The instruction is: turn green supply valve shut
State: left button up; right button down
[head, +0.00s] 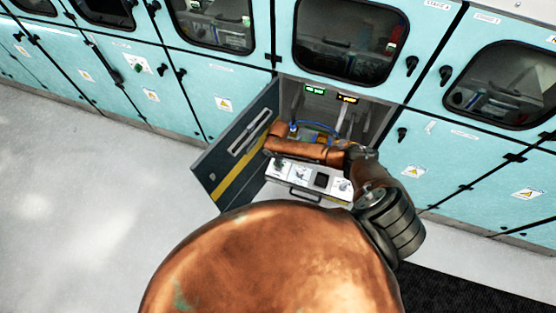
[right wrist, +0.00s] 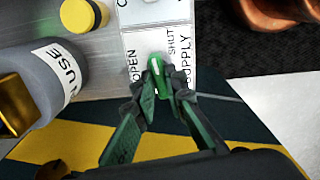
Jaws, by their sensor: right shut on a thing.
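The green supply valve handle (right wrist: 155,68) sits on a white plate (right wrist: 143,45) lettered OPEN, SHUT and SUPPLY in the right wrist view. My right gripper (right wrist: 163,92) is shut on the handle; its dark fingers with green pads hide the lower part. The visible handle end lies between the OPEN and SHUT words; its exact setting is hard to tell. In the head view my right gripper (head: 280,161) is small at the left end of the pulled-out white panel (head: 300,191), and the handle is not clear there. My left gripper is not in view.
A grey cylinder marked as a fuse (right wrist: 50,78) and a yellow-black knob (right wrist: 84,14) stand left of the valve in the wrist view. The open cabinet door (head: 236,143) with a yellow stripe is left of the panel. Teal cabinets line the wall; floor (head: 80,190) is clear at left.

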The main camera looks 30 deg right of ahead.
jog(key=shift+s+d+m+p, duration=0.15)
jog(key=shift+m+p, duration=0.3)
jog(key=shift+m, duration=0.35)
jog(key=c, duration=2)
grip_release()
jog(key=shift+o, duration=0.2)
notch_tip(320, 180, up, 12)
